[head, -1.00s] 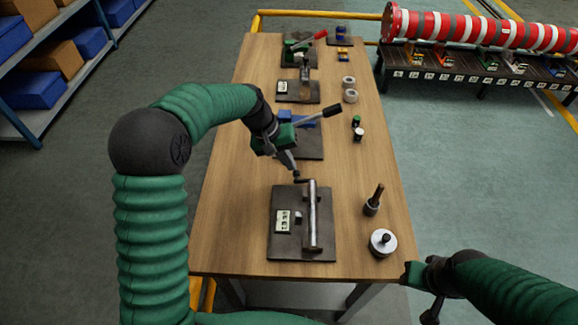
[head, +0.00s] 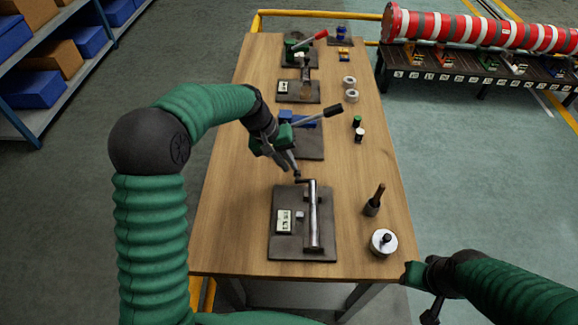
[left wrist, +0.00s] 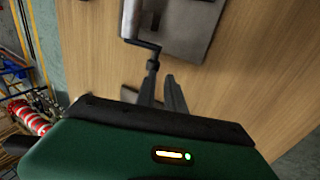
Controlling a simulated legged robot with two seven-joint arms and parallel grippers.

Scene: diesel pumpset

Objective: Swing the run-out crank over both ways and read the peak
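A dark base plate (head: 281,248) lies on the near part of the table and carries a long metal shaft (head: 313,225) with a crank (head: 304,181) at its far end. A small white dial or readout (head: 284,221) sits left of the shaft; its reading is too small to tell. My left gripper (head: 294,167) points down at the crank's handle end. In the left wrist view its two fingers (left wrist: 162,92) are a little apart, with the crank handle (left wrist: 152,66) at their tips, not clearly between them. My right gripper (head: 424,290) hangs beyond the table's right edge, its fingers unclear.
A black-handled lever (head: 325,112) rises behind my left gripper. More plates and small parts line the far table (head: 345,180). The left side of the tabletop is clear.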

